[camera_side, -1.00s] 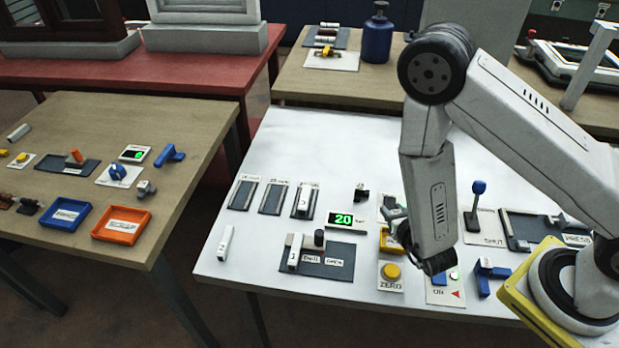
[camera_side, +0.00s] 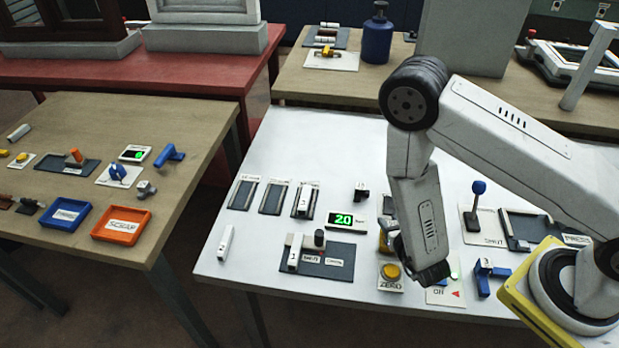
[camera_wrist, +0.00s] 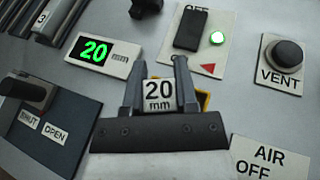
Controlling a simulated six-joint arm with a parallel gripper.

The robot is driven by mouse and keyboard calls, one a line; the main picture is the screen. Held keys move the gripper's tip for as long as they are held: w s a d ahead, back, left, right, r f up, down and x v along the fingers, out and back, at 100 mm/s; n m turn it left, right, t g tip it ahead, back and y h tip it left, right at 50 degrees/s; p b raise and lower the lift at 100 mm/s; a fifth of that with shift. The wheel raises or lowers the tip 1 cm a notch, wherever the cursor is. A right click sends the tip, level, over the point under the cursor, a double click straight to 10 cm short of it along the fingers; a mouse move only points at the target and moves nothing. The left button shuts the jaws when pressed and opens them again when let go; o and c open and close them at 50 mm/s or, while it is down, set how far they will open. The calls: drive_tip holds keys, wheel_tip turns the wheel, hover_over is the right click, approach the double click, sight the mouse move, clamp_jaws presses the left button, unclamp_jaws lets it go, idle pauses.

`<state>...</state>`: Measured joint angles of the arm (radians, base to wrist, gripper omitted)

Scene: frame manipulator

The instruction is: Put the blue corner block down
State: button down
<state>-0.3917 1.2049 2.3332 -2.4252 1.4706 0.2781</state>
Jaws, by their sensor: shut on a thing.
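My gripper (camera_wrist: 159,72) is shut on a white block (camera_wrist: 159,95) labelled "20 mm", held between its two grey fingers in the wrist view. No blue shows on the held block. A yellow part (camera_wrist: 204,99) shows just behind the right finger; whether the block touches it cannot be told. In the side view my wrist hides the fingers and the block. A blue angled piece (camera_side: 484,281) stands on the white table (camera_side: 330,140), right of my wrist and apart from it.
A green "20" display (camera_side: 344,220) and a yellow ZERO button (camera_side: 391,271) are close by. A dark shut/open plate (camera_side: 325,262) lies left. A blue-topped lever (camera_side: 479,188) stands to the right. The table's far left part is clear.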

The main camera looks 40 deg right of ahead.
drive_tip(key=shift+f, duration=0.15)
drive_tip(key=shift+c, duration=1.9)
unclamp_jaws()
drive_tip(key=shift+r, duration=0.2)
drive_tip(key=shift+v, duration=3.75)
